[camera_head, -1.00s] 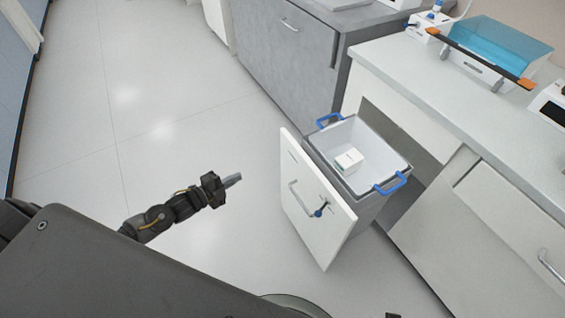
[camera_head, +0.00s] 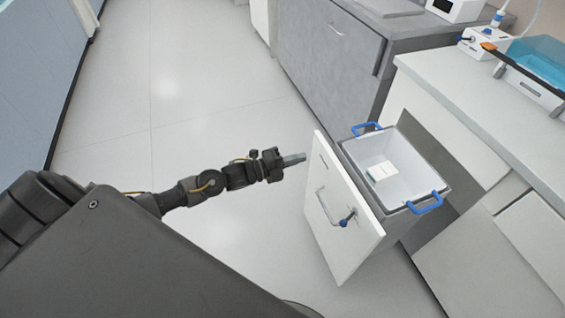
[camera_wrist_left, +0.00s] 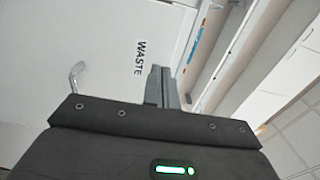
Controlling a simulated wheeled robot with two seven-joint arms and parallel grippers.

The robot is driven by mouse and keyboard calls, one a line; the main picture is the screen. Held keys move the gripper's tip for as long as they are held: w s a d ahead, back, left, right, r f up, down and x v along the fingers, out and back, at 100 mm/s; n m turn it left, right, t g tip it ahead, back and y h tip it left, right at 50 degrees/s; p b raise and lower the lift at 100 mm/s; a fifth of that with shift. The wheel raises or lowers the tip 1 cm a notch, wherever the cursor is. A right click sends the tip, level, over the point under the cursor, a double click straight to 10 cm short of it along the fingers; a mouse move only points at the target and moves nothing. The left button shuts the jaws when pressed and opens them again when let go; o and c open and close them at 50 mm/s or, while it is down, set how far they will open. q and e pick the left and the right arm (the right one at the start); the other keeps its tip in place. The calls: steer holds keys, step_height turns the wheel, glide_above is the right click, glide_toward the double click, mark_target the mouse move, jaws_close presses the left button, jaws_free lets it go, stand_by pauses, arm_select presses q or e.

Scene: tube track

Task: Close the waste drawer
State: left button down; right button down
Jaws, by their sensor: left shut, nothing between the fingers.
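The waste drawer (camera_head: 341,222) stands pulled out from the white cabinet, with its white front panel facing me and a metal handle on it. It holds a grey bin (camera_head: 437,184) with blue handles, and a small white box (camera_head: 381,171) lies inside. My left gripper (camera_head: 303,158) is shut and empty, just left of the upper part of the drawer front; a small gap seems to remain. In the left wrist view the shut fingers (camera_wrist_left: 162,88) point at the drawer front (camera_wrist_left: 85,45), beside its WASTE label (camera_wrist_left: 141,57). My right gripper is not in view.
A white counter (camera_head: 450,85) runs above the drawer on the right, carrying a device with a blue lid (camera_head: 547,62). A grey cabinet (camera_head: 325,70) stands behind. The floor (camera_head: 170,100) to the left is clear.

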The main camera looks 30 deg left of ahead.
mark_target(323, 151)
arm_select(q)
steer(key=x, duration=0.5)
steer(key=shift+w+d, duration=0.1)
steer(key=shift+w, duration=0.1)
